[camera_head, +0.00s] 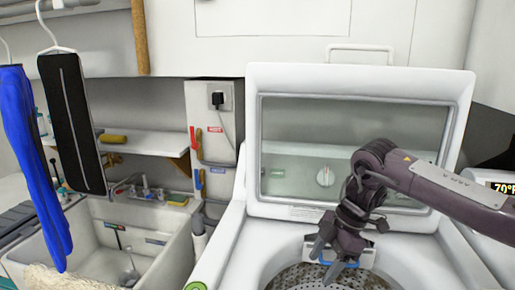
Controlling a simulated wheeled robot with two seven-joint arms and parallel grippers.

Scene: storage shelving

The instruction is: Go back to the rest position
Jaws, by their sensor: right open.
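My right gripper (332,262) is over the open drum of a white top-loading washing machine (225,260). Its arm comes in from the right edge and bends down at the wrist. The gripper is open, with its fingers pointing down, and I see nothing between them. Behind the fingers is a light bluish part at the drum's back edge. The machine's lid (270,85) stands raised behind the arm, with a clear window. My left gripper is not in view.
A utility sink (165,262) with a faucet is at the left. A blue garment (35,165) and a black garment (72,125) hang in front of it. A shelf (150,143) is on the back wall. Another white appliance (492,250) stands at the right edge.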

